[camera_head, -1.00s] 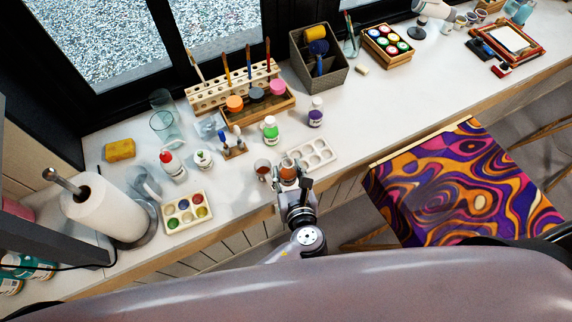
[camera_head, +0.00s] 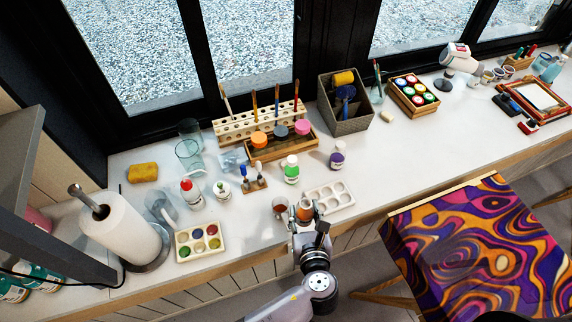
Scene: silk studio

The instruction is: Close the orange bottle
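My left gripper (camera_head: 306,213) is at the counter's front edge, with its arm rising from the bottom of the head view. An orange thing (camera_head: 305,206), apparently the orange bottle, shows between its fingertips. The fingers hide much of it, and I cannot tell whether they press on it or whether it has a cap. A small reddish-brown container (camera_head: 280,207) stands just left of the fingers. My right gripper is not in view.
A white paint palette (camera_head: 329,196) lies just right of the gripper. Green (camera_head: 291,169) and purple (camera_head: 337,157) bottles stand behind. A paint tray (camera_head: 200,242) and paper towel roll (camera_head: 118,230) are at left. The counter's right-middle is clear.

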